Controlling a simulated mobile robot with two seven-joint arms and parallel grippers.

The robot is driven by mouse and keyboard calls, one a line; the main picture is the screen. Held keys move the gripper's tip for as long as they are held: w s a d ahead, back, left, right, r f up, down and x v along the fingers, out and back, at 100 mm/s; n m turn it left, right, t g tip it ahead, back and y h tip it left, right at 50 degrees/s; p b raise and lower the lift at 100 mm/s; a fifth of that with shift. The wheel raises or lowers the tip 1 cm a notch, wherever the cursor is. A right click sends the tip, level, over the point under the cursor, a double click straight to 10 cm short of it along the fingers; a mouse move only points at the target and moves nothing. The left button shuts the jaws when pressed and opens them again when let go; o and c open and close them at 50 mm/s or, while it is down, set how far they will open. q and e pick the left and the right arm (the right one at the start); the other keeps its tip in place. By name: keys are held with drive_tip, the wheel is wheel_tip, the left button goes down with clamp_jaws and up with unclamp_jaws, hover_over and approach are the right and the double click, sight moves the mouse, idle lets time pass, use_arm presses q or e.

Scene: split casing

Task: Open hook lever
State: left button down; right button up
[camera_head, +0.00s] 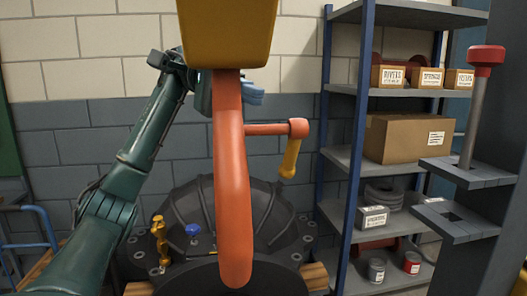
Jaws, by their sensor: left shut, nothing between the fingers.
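A large orange-red hook (232,190) hangs from a yellow block (228,30) in the middle of the head view, seen nearly edge-on. An orange lever arm (268,129) sticks out to the right from behind or beside the hook. Its yellow handle (289,160) hangs down at a slant from the arm's outer end. My left gripper (257,93) is above the lever arm, partly hidden behind the hook and block. Its light-blue fingers show right of the hook, shut and empty, apart from the yellow handle. My right gripper is not in view.
A dark domed casing (185,208) with bolts stands below and behind the hook. A yellow valve (159,235) and a blue knob (193,230) are at its left. Blue-framed shelving (354,130) with boxes and cans stands right. A red-topped rod (475,100) stands in grey brackets far right.

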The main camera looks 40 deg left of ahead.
use_arm(q)
drive_tip(key=s+a+r+m+t+y, duration=0.1)
drive_tip(key=s+a+m+y, duration=0.1)
drive_tip(key=s+a, duration=0.3)
drive_tip(key=shift+r+m+t, duration=0.25)
drive_tip(key=shift+m+t, duration=0.05)
drive_tip(key=shift+m, duration=0.4)
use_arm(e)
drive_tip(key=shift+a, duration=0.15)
use_arm(q)
drive_tip(key=b+x, duration=0.2)
drive_tip(key=x, duration=1.2)
drive_tip(key=shift+f+b, duration=0.2)
drive_tip(key=shift+b, duration=0.1)
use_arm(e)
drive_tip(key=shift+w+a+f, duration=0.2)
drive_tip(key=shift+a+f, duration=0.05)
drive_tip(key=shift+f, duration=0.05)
use_arm(q)
drive_tip(key=shift+a, duration=0.1)
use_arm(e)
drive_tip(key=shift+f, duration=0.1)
